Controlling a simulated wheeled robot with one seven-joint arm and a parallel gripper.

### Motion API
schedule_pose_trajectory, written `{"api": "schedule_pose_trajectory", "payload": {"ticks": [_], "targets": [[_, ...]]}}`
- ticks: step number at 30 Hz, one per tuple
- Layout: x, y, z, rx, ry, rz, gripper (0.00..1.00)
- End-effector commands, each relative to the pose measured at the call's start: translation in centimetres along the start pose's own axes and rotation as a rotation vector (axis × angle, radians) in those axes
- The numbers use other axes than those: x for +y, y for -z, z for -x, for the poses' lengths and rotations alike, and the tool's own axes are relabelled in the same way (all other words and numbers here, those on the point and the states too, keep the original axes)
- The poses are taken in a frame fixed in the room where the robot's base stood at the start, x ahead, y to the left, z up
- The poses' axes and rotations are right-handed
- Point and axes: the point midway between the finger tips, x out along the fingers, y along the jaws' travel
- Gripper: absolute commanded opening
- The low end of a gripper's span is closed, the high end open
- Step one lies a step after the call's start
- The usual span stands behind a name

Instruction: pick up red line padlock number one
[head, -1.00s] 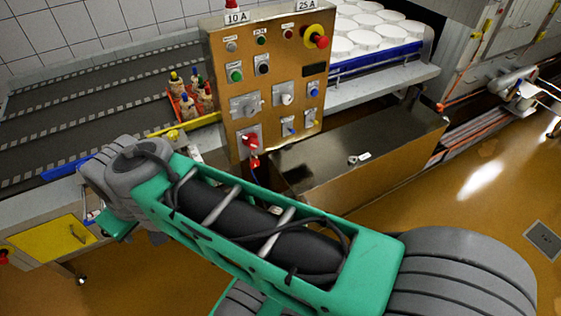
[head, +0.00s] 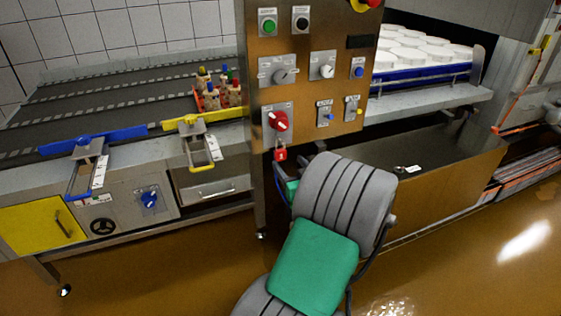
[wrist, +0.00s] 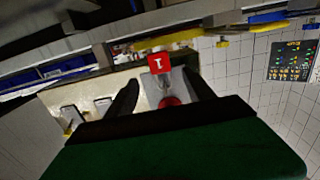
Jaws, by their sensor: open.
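The red padlock (head: 281,155) hangs just below the red rotary switch (head: 278,120) on the brass control panel (head: 335,91). In the wrist view the padlock (wrist: 159,63) shows a white mark on its red face, and the red switch (wrist: 170,102) shows below it. My gripper (wrist: 160,77) is open, with one dark finger on each side of the padlock in the picture. I cannot tell how far the fingers reach along it or whether they touch it.
A brass box (head: 440,178) stands right of the panel with a small metal item and white tag on top. A conveyor (head: 120,98) with a red crate (head: 212,101) of bottles lies left. Yellow (head: 202,151) and blue levers stick out at its front.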

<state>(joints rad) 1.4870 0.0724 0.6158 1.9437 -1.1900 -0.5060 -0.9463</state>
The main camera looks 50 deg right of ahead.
Motion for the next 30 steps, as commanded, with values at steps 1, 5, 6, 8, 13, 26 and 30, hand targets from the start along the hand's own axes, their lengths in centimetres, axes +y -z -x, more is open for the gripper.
{"api": "schedule_pose_trajectory", "payload": {"ticks": [1, 5, 6, 8, 13, 26, 30], "targets": [[-0.1, 0.1, -0.8, -0.001, 0.003, 0.000, 0.62], [-0.2, 0.3, -3.1, -0.001, 0.005, 0.001, 0.62], [-0.2, 0.2, -3.8, -0.002, 0.006, 0.000, 0.62], [-0.1, 0.2, -4.8, -0.002, 0.004, 0.001, 0.62], [-0.1, 0.2, -5.5, -0.003, 0.001, 0.000, 0.62], [-0.1, 0.2, -5.5, -0.003, 0.002, 0.000, 0.36], [-0.1, 0.2, -5.5, -0.003, 0.002, 0.000, 0.24]]}}
